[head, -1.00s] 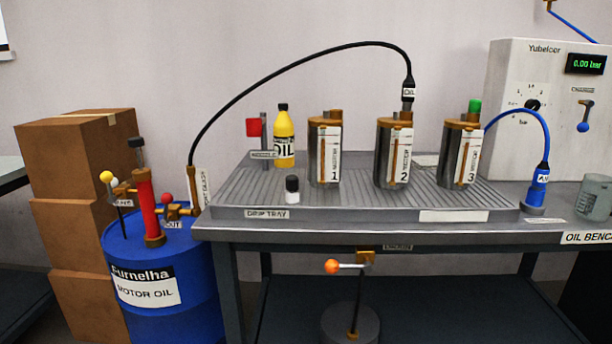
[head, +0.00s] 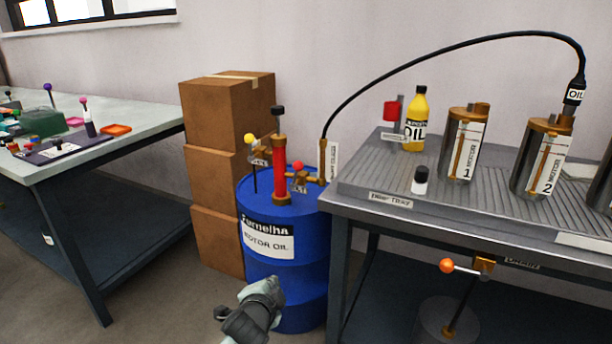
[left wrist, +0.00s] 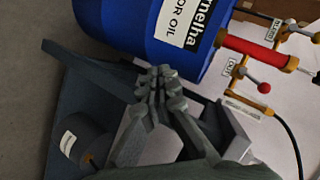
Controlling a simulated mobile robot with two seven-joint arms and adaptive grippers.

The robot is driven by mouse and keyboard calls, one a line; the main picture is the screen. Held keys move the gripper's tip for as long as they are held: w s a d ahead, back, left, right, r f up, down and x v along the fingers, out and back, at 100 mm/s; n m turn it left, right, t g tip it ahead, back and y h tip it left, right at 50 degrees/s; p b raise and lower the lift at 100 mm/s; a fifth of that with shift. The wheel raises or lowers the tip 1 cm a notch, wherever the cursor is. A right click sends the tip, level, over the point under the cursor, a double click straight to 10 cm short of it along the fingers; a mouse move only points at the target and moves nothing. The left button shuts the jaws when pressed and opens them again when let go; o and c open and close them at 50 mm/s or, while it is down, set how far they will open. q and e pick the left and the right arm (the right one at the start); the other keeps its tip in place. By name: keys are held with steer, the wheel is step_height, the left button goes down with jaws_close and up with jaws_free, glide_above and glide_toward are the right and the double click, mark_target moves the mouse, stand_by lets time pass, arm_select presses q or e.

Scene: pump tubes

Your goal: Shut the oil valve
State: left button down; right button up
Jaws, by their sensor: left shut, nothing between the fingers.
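The blue motor oil drum (head: 262,275) stands left of the bench. On its top are a red upright pump tube (head: 281,175), a brass valve with a red knob (head: 298,166) at a label that reads OUT, and a lever with a yellow knob (head: 249,138). The red knob also shows in the left wrist view (left wrist: 264,87), right of the fingers. I cannot tell which valve is called the oil valve. My left gripper (head: 272,288) is low in front of the drum, below its top. Its fingers (left wrist: 160,84) are shut and empty. My right gripper is out of view.
The bench (head: 350,212) carries a drip tray with metal canisters and a yellow oil bottle (head: 416,118). A black hose (head: 400,62) arches from the drum to canister 2. An orange-knobbed drain valve (head: 447,266) hangs below. Cardboard boxes (head: 212,180) stand behind the drum.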

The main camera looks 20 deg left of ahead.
arm_select(q)
steer(key=w+d+r+m+t, duration=0.1)
steer(key=w+r+m+t, duration=0.25)
steer(key=w+r, duration=0.35)
steer(key=w+d+r+m+t, duration=0.1)
steer(key=w+r+m+t, duration=0.25)
steer(key=r, duration=0.65)
glide_toward(296, 165)
steer(key=w+d, duration=0.4)
steer(key=w, duration=0.1)
steer(key=w+a, duration=0.2)
steer(key=a, duration=0.1)
steer(key=shift+a+g+h, duration=0.15)
steer(key=shift+g+h, duration=0.15)
steer(key=shift+g, duration=0.1)
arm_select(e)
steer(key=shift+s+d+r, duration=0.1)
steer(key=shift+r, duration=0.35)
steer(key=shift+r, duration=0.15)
arm_select(q)
steer(key=shift+a+r+n+p, duration=0.45)
steer(key=shift+a+p, duration=0.35)
steer(key=shift+p, duration=0.25)
steer(key=shift+a, duration=0.2)
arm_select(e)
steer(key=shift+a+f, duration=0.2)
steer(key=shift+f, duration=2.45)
